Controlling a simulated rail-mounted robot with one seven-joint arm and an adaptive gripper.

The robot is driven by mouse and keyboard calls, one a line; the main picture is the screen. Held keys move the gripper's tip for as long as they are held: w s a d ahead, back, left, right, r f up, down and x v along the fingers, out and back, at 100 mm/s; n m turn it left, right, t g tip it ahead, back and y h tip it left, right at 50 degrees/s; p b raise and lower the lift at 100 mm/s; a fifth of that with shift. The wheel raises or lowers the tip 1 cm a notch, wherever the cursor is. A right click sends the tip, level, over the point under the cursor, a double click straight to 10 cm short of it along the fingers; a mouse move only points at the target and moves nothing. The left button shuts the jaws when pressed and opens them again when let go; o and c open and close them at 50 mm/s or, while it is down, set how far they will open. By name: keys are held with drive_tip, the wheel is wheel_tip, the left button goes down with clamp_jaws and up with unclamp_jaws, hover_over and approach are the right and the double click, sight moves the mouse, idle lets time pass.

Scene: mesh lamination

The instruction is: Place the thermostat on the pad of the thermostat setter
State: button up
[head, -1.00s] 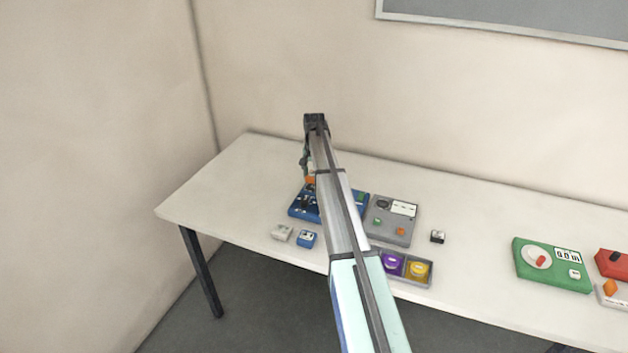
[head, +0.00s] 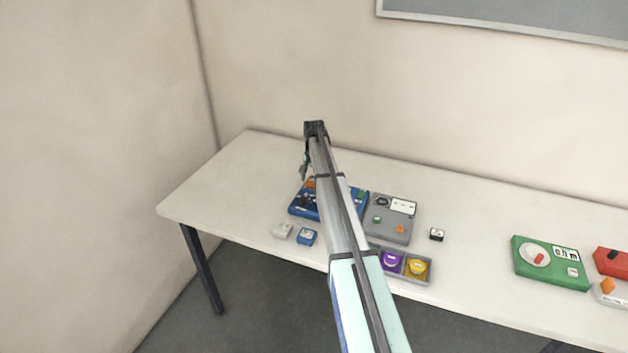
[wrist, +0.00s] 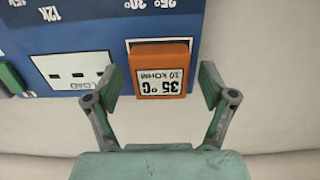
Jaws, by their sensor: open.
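The thermostat is an orange block marked "35 °C 10 kOHM" (wrist: 160,70). In the wrist view it sits at the edge of the blue thermostat setter (wrist: 85,22), within a white-outlined area that looks like its pad. In the head view a bit of the orange block (head: 309,184) shows on the blue setter (head: 298,208), partly hidden by my arm. My gripper (wrist: 160,84) is open, one finger on each side of the thermostat's near end, with gaps to both. Whether the block is fully seated cannot be told.
A grey device (head: 392,228) and a tray with purple and yellow pieces (head: 425,281) lie to the right.

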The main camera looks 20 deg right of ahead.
drive_tip(key=shift+r, duration=0.1)
wheel_tip(320, 180, up, 12)
drive_tip(key=b, duration=0.4)
idle(0.3)
